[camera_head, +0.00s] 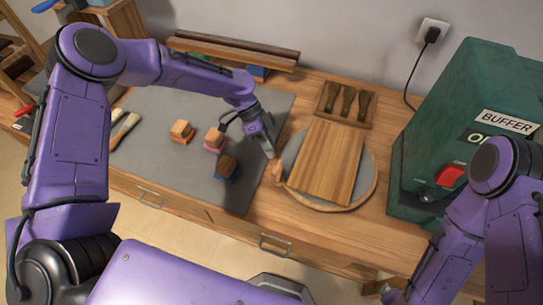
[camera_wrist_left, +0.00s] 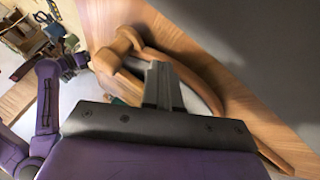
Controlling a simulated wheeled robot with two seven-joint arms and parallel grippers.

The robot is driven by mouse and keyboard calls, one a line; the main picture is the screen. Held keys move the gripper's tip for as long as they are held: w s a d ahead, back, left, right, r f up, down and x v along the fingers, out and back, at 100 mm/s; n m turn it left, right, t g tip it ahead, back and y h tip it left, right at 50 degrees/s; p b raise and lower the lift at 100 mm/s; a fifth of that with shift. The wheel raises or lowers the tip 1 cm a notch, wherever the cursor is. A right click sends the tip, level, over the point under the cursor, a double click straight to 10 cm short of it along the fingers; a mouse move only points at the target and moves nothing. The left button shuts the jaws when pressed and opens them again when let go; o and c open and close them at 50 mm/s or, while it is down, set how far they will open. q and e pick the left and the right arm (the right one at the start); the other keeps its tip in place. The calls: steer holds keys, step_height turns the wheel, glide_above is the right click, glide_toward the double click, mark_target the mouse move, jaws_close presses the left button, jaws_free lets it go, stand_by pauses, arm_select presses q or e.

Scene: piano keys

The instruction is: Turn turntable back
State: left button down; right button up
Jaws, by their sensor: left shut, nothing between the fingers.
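The turntable (camera_head: 371,178) is a round grey disc with a wooden rim, lying on the bench. A wooden board (camera_head: 325,160) lies on it and hides much of the disc. A wooden knob (camera_head: 277,171) sticks up at the rim's left side; it also shows in the left wrist view (camera_wrist_left: 124,40). My left gripper (camera_head: 270,150) is shut and empty, just behind the knob in the head view. In the left wrist view its fingers (camera_wrist_left: 163,84) point toward the rim, beside the knob; I cannot tell if they touch.
Several small blocks (camera_head: 182,132) stand on the grey mat (camera_head: 160,105) left of the turntable. A tray (camera_head: 345,104) of tools lies behind the board. A green machine marked BUFFER (camera_head: 455,110) with a red switch (camera_head: 450,176) stands to the right.

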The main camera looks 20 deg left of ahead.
arm_select(q)
steer(key=s, duration=0.1)
steer(key=s+d+p, duration=0.1)
steer(key=s+p, duration=0.1)
steer(key=shift+d, duration=0.25)
steer(key=shift+s+d, duration=0.1)
steer(key=shift+s, duration=0.3)
steer(key=shift+f, duration=0.1)
steer(key=shift+w, duration=0.15)
steer(key=shift+d, duration=0.1)
